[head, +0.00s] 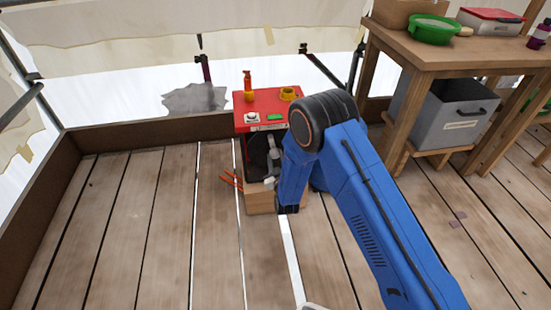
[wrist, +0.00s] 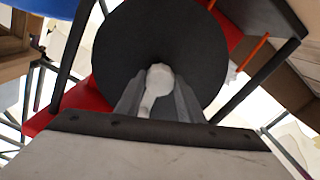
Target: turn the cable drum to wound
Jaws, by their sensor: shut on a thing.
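The cable drum (wrist: 200,45) is a dark round disc that fills the upper middle of the wrist view. A pale knob (wrist: 158,77) stands out in front of its face. My gripper (wrist: 157,92) has its two grey fingers closed on either side of this knob. In the head view the drum (head: 258,158) is a dark shape under the red-topped stand (head: 279,104), partly hidden by my blue arm. My gripper is largely hidden there behind the arm. I cannot read any wound mark on the drum.
A wooden workbench (head: 440,52) with a grey bin (head: 450,112) stands right. Plank floor is clear at left.

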